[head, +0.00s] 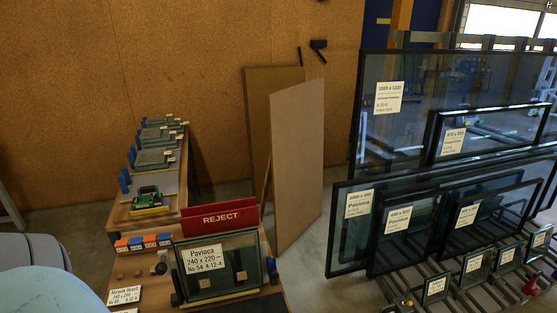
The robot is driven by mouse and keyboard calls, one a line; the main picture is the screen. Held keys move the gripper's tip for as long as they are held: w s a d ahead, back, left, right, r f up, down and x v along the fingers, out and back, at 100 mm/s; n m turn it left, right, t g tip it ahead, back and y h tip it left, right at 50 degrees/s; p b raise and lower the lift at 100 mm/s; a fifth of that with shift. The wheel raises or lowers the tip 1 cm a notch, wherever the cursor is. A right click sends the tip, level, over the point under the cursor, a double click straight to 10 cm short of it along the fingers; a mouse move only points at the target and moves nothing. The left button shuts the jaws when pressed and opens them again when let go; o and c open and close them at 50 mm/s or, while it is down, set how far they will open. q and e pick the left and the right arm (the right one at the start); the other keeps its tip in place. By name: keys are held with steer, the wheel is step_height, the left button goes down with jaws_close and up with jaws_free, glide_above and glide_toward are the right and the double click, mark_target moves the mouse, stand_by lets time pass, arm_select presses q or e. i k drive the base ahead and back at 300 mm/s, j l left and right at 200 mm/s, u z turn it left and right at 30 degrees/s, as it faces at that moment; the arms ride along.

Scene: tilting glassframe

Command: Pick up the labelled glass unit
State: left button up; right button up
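A small framed glass unit (246,258) with a white label reading "Pavioca 240 x 220" stands nearly upright at the front end of the bench. Dark blocks touch or flank its lower edges. Several more labelled glass units lean in the rack at right, among them a large one at the back (400,130), one labelled "Pavioca" (344,245), and small ones in the front row (437,288). Which labelled unit the task means cannot be told from this view. Neither of my grippers is in view.
Brown boards (297,165) lean behind. Floor (325,285) shows between bench and rack.

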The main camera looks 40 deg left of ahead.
mark_target(218, 258)
steer(key=u, duration=1.75)
